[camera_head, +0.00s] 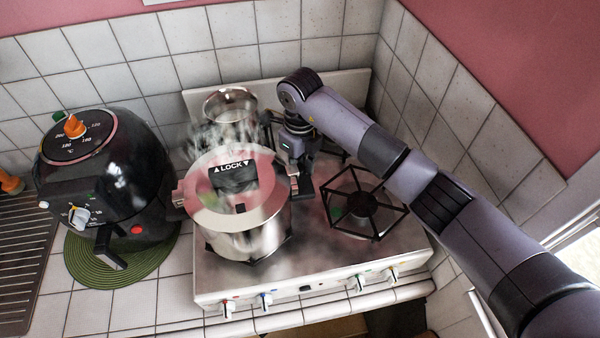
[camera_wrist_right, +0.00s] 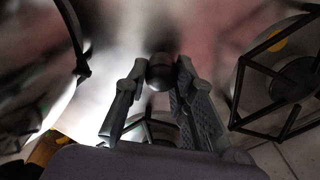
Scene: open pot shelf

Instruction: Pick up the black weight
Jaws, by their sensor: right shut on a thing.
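The black weight (camera_wrist_right: 160,72) is a small dark rounded piece between the fingertips of my right gripper (camera_wrist_right: 160,65) in the right wrist view. The gripper is shut on it. In the head view my right gripper (camera_head: 302,188) points down just right of the steel pressure cooker (camera_head: 245,235), over the back middle of the stove. The weight cannot be made out there. Whether it touches the surface below is unclear. My left gripper is not in view.
The cooker has a black lid piece marked LOCK and stands on the white stove (camera_head: 320,275). A steel pot (camera_head: 230,108) steams behind it. A bare burner grate (camera_head: 363,203) is at right. A black air fryer (camera_head: 105,170) stands on a green mat (camera_head: 85,268) at left.

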